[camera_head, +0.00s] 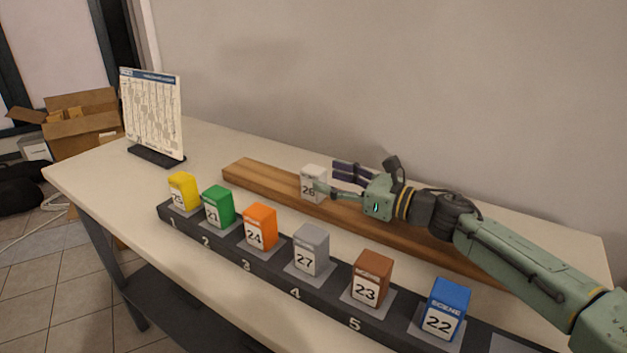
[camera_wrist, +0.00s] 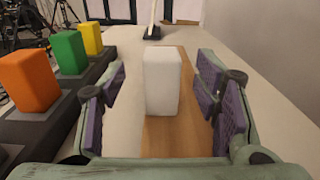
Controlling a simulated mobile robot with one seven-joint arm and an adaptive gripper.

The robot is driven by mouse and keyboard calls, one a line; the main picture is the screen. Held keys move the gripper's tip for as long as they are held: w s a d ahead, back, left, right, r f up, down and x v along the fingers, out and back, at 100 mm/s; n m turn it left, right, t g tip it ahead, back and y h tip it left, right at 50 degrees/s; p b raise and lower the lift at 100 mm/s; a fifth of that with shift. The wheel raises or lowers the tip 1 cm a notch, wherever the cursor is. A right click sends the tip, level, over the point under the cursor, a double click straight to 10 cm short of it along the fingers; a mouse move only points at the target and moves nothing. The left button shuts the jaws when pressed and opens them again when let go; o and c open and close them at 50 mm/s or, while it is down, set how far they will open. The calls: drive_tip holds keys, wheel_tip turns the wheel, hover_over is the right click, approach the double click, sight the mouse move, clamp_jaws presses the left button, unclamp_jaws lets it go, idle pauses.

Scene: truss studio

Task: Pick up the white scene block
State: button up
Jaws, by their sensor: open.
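The white scene block (camera_head: 313,182), marked 26, stands upright on the wooden board in the head view. In the wrist view the white block (camera_wrist: 161,82) stands centred between the two purple-padded fingers of my gripper (camera_wrist: 163,100), with a gap on each side. My gripper (camera_head: 338,182) is open and comes at the block from the right in the head view. One finger hides a small part of the block's right side there.
A wooden board (camera_head: 255,180) lies along the table (camera_head: 95,170). In front, a dark numbered rack (camera_head: 275,262) holds yellow (camera_head: 183,190), green (camera_head: 218,206), orange (camera_head: 260,227), grey (camera_head: 311,249), brown (camera_head: 371,278) and blue (camera_head: 445,308) blocks. A printed sign (camera_head: 152,112) stands at the far left.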

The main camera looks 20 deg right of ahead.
sight(323, 175)
drive_tip(key=p+x, duration=0.2)
drive_tip(key=x, duration=0.2)
drive_tip(key=shift+w+a+r, duration=0.1)
drive_tip(key=shift+w+a, duration=0.1)
drive_tip(key=shift+w, duration=0.1)
drive_tip(key=shift+w+a, duration=0.1)
drive_tip(key=shift+w, duration=0.15)
drive_tip(key=shift+c, duration=0.2)
drive_tip(key=c, duration=1.3)
